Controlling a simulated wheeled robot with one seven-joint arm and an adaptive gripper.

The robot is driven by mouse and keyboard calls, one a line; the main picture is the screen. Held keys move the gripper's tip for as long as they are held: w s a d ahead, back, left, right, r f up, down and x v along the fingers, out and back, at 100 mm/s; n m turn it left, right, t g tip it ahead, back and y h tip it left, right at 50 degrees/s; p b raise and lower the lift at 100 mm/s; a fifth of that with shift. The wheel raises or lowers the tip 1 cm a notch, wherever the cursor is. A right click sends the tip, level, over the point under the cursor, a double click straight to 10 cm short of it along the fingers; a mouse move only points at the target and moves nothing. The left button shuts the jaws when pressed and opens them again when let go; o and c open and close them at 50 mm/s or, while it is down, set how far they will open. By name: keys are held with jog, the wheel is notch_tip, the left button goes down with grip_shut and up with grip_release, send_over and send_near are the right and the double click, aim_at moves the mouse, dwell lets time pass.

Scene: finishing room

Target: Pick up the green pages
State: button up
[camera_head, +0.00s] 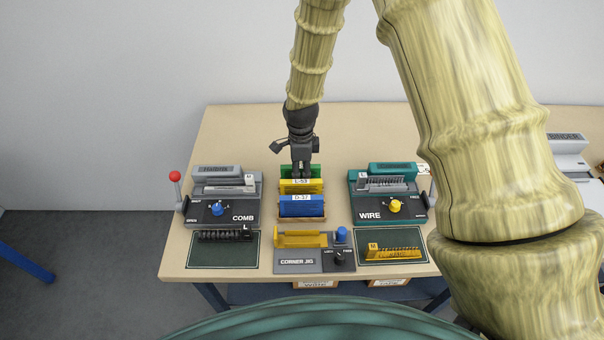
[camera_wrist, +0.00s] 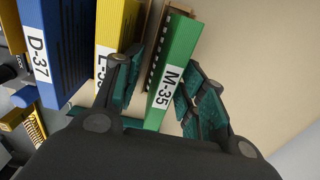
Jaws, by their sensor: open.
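The green pages (camera_wrist: 175,70), labelled M-35, stand in a wooden rack behind the yellow and blue ones. In the head view the green pages (camera_head: 289,170) show only as a strip behind the yellow set, partly hidden by my gripper (camera_head: 301,172). In the wrist view my gripper (camera_wrist: 165,98) is open, with one finger on each side of the green pages' labelled end. The left finger lies between the yellow and green pages. I cannot tell whether either finger touches the green pages.
Yellow pages (camera_head: 301,187) and blue pages (camera_head: 301,207) stand in front in the rack. A COMB machine (camera_head: 236,206) is at left, a WIRE machine (camera_head: 375,209) at right. A corner jig (camera_head: 298,262) sits at the front. Table (camera_head: 240,135) behind the rack is bare.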

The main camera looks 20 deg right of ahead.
jog(key=shift+w+d+f, duration=0.1)
jog(key=shift+w+f, duration=0.2)
jog(key=shift+f, duration=0.2)
jog(key=shift+w+f, duration=0.25)
jog(key=shift+f, duration=0.2)
jog(key=shift+s+r, duration=0.25)
jog(key=shift+s, duration=0.15)
jog(key=shift+w+f, duration=0.1)
jog(key=shift+w, duration=0.1)
grip_shut()
